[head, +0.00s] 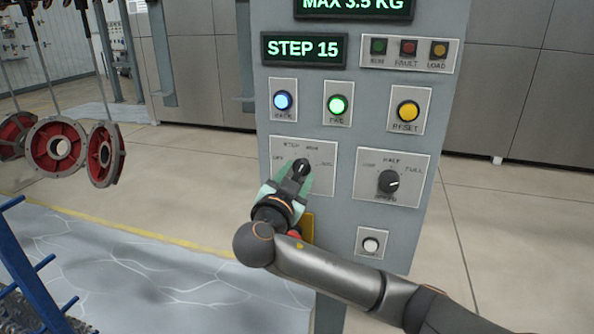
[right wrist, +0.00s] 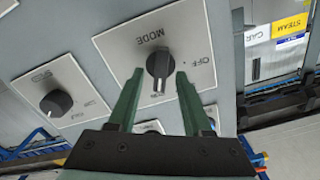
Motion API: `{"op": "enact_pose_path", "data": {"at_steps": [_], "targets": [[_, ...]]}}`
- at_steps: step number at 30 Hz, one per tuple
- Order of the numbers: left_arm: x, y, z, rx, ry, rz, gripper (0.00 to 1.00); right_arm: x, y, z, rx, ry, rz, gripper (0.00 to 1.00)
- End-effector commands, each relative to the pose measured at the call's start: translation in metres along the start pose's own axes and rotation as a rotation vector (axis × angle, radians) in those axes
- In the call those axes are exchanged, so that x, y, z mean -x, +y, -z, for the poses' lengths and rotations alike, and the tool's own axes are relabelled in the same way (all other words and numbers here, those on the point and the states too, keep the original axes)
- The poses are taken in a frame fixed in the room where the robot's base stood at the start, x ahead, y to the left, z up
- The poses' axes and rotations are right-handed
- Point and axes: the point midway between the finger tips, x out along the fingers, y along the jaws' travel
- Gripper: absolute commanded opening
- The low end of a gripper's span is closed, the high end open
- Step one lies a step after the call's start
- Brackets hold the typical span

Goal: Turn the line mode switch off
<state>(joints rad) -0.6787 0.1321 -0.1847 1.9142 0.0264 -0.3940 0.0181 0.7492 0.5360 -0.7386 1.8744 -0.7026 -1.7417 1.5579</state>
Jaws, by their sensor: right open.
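The line mode switch is a black knob (head: 302,167) on a light plate of the grey control panel. It also shows in the right wrist view (right wrist: 159,64), upside down, with MODE above it and OFF to its right. Its white mark points down there, away from OFF, toward a label I cannot read. My right gripper (head: 301,177) is in front of the knob. Its green fingers (right wrist: 160,75) are open, one on each side of the knob; I cannot tell whether they touch it. My left gripper is not in view.
A speed knob (head: 389,181) sits right of the mode plate. Blue (head: 283,101), green (head: 338,104) and yellow (head: 408,111) buttons are above, a white button (head: 371,244) below. Red wheel-like parts (head: 61,146) hang at left. A blue rack (head: 32,265) stands lower left.

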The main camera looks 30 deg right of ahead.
Motion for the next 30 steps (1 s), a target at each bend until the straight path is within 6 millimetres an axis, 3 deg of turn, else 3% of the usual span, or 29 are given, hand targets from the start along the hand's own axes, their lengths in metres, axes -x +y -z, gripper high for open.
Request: {"op": "enact_pose_path", "data": {"at_steps": [9,22,30], "targets": [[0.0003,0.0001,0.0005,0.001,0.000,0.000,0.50,-0.0028,0.0001,-0.0003,0.000,0.000,0.000,0.50],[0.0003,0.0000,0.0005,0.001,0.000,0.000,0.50,-0.0024,0.0002,-0.0004,0.000,0.000,0.000,0.02],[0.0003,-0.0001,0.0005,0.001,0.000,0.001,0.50,-0.0024,0.0003,-0.0006,0.001,-0.001,-0.001,0.00]]}}
